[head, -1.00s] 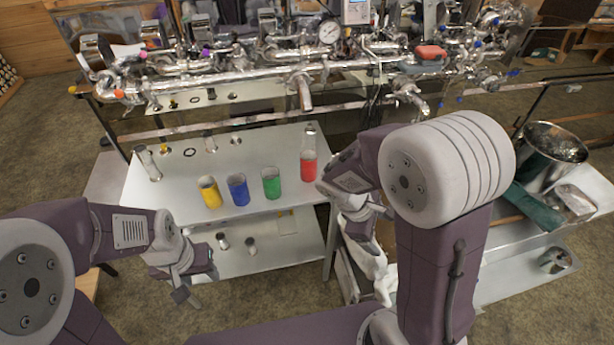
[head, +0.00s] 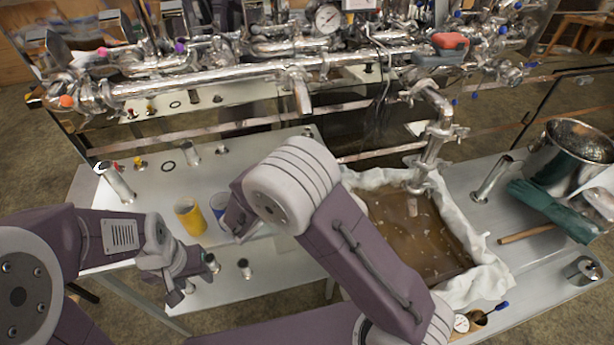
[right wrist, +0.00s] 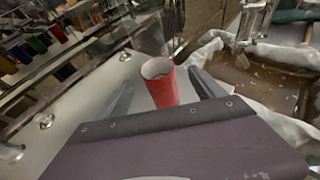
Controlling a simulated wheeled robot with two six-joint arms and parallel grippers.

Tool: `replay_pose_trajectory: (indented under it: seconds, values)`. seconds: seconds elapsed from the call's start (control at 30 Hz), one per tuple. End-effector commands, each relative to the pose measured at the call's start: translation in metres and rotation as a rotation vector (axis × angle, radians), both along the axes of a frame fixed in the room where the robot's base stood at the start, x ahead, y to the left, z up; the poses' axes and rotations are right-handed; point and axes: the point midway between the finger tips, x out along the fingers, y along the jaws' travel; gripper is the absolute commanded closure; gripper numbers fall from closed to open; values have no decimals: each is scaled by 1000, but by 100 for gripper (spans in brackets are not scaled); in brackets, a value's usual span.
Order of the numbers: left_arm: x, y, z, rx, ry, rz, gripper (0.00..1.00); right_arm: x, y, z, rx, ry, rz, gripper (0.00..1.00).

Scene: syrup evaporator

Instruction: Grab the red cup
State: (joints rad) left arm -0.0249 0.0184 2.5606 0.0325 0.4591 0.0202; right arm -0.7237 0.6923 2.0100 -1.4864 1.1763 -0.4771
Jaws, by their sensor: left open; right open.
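The red cup (right wrist: 160,84) stands upright in the right wrist view, its open rim facing the camera. My right gripper (right wrist: 160,76) is open, with one finger on each side of the cup; I cannot tell whether either touches it. In the head view my right arm hides the red cup. My left gripper (head: 190,283) is open and empty in front of the table, at the lower left.
A yellow cup (head: 190,216) and a partly hidden blue cup (head: 218,205) stand on the metal table (head: 140,200). A cloth-lined pan of brown liquid (head: 415,240) is at right. Steel pipes (head: 200,84) run across the back. A bucket (head: 570,150) stands far right.

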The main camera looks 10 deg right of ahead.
Motion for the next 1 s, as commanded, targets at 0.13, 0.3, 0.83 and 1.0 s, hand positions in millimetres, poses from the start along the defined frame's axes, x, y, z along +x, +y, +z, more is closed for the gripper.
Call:
replay_pose_trajectory:
  seconds: [0.13,0.3,0.83,1.0]
  values:
    - [0,0,2,0,0,0,52,16,-17,-9,0,2,-6,22]
    - [0,0,2,0,0,0,52,23,-22,-13,1,0,-4,22]
    - [0,0,9,0,0,0,52,59,-54,-33,2,1,-4,22]
    - [0,0,9,0,0,0,52,59,-54,-33,2,1,-4,52]
